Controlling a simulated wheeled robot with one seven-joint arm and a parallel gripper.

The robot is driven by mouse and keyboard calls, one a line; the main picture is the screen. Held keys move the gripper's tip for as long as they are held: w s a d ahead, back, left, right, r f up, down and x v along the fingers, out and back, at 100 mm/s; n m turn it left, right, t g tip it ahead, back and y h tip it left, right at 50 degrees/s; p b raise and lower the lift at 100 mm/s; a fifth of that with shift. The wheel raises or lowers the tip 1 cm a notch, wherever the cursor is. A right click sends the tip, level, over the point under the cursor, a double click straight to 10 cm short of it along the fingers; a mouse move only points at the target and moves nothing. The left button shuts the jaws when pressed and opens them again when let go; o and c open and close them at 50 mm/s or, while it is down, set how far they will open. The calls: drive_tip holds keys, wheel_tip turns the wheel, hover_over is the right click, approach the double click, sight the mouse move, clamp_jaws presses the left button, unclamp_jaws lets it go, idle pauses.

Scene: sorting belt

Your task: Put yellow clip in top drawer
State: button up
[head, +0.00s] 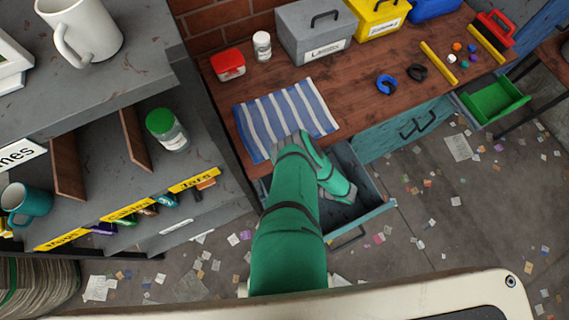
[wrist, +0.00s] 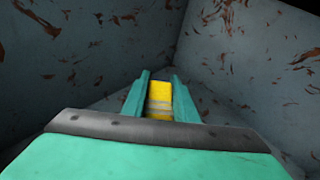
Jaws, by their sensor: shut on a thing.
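In the wrist view a yellow clip (wrist: 159,98) sits between the two teal fingers of my gripper (wrist: 159,92), which is shut on it. Dark grey, rust-marked drawer walls surround the gripper there. In the head view my green arm reaches down into an open drawer (head: 376,205) under the wooden bench; my gripper (head: 345,192) is inside it. The clip cannot be seen in the head view. Whether the clip touches the drawer floor I cannot tell.
A striped cloth (head: 284,112) lies on the bench (head: 350,75), near a blue clip (head: 386,85) and a black clip (head: 417,72). A closed teal drawer (head: 408,128) is to the right. Shelves with a green-lidded jar (head: 168,131) stand left. A green tray (head: 495,100) is far right.

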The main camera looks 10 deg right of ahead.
drive_tip(key=o, duration=1)
drive_tip(key=shift+w, duration=0.1)
drive_tip(key=shift+o, duration=0.2)
drive_tip(key=shift+w, duration=0.15)
drive_tip(key=shift+d+r, duration=0.1)
drive_tip(key=shift+d, duration=0.05)
drive_tip(key=shift+s+r, duration=0.25)
drive_tip(key=shift+r, duration=0.3)
drive_tip(key=v, duration=0.7)
drive_tip(key=shift+s, duration=0.1)
